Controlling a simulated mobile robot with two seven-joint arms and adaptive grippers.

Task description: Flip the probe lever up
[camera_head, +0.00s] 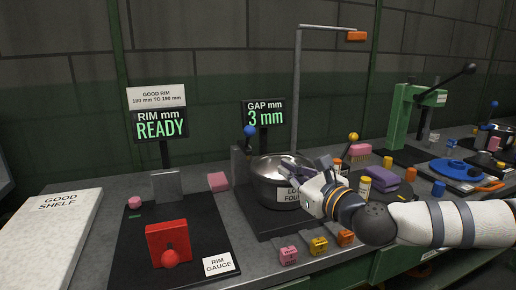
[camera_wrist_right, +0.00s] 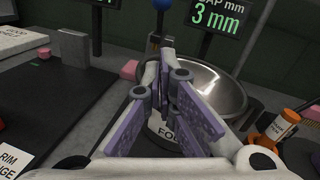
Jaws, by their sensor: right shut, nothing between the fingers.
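A lever with a blue ball knob (camera_head: 250,131) stands upright at the back left of the steel pot (camera_head: 272,183); which lever is the probe lever is not labelled. The blue knob (camera_wrist_right: 162,5) also shows at the top of the wrist view. A second lever has a yellow ball knob (camera_head: 353,137), right of the pot. My right gripper (camera_head: 291,172) is shut and empty, over the pot's front rim in the picture; touching or apart, I cannot tell. Its purple-padded fingers (camera_wrist_right: 167,82) point toward the pot in the wrist view. My left gripper is out of view.
The gap display (camera_head: 264,114) reads 3 mm behind the pot; the rim display (camera_head: 161,125) reads READY. A red block (camera_head: 168,240) is on the rim gauge mat at left. Small colored blocks (camera_head: 318,245) lie in front. A tall post (camera_head: 297,90) rises behind the pot.

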